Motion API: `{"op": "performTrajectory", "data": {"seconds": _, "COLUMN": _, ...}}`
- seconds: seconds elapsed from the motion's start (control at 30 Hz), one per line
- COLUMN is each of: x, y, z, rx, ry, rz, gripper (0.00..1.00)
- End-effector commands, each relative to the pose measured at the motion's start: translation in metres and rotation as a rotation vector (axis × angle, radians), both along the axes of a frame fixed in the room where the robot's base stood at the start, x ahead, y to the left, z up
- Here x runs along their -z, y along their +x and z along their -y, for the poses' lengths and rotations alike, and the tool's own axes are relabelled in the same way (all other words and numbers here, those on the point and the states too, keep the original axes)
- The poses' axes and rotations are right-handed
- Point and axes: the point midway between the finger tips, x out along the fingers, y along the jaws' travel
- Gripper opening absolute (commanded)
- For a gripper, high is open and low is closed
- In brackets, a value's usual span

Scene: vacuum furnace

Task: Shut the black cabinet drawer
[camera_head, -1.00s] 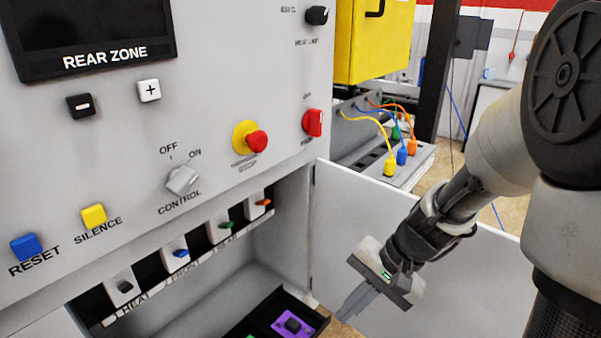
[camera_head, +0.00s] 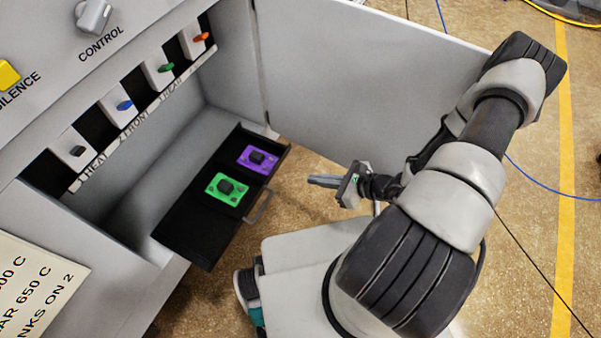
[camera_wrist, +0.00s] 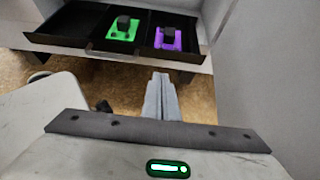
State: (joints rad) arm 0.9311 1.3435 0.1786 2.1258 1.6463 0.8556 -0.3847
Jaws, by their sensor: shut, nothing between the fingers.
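The black cabinet drawer (camera_head: 189,228) is pulled out of the grey cabinet, beneath the row of switches. A purple block (camera_head: 257,159) and a green block (camera_head: 227,190), each with a dark knob, lie in it. Its metal handle (camera_head: 259,207) is on the front. In the wrist view the open drawer (camera_wrist: 75,43) lies ahead, with the green block (camera_wrist: 116,36) and purple block (camera_wrist: 167,38) inside. My gripper (camera_head: 309,181) is shut and empty, to the right of the drawer front and apart from it. The shut fingers also show in the wrist view (camera_wrist: 161,78).
The open grey cabinet door (camera_head: 360,80) stands behind my arm and borders the space right of the drawer. The switch row (camera_head: 125,107) sits above the drawer opening. Speckled floor (camera_head: 300,215) shows between the drawer and my gripper.

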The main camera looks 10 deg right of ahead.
Motion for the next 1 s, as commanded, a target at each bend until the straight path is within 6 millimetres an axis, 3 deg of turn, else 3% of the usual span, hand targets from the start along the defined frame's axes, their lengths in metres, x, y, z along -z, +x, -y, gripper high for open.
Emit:
{"op": "performTrajectory", "data": {"seconds": 0.43, "x": 0.048, "y": 0.05, "z": -0.061, "rx": -0.007, "ry": 0.002, "rz": 0.001, "gripper": 0.0}}
{"op": "performTrajectory", "data": {"seconds": 0.7, "x": 0.046, "y": 0.073, "z": -0.086, "rx": -0.005, "ry": -0.001, "rz": 0.001, "gripper": 0.0}}
{"op": "performTrajectory", "data": {"seconds": 1.0, "x": 0.044, "y": 0.077, "z": -0.09, "rx": -0.004, "ry": -0.001, "rz": 0.001, "gripper": 0.0}}
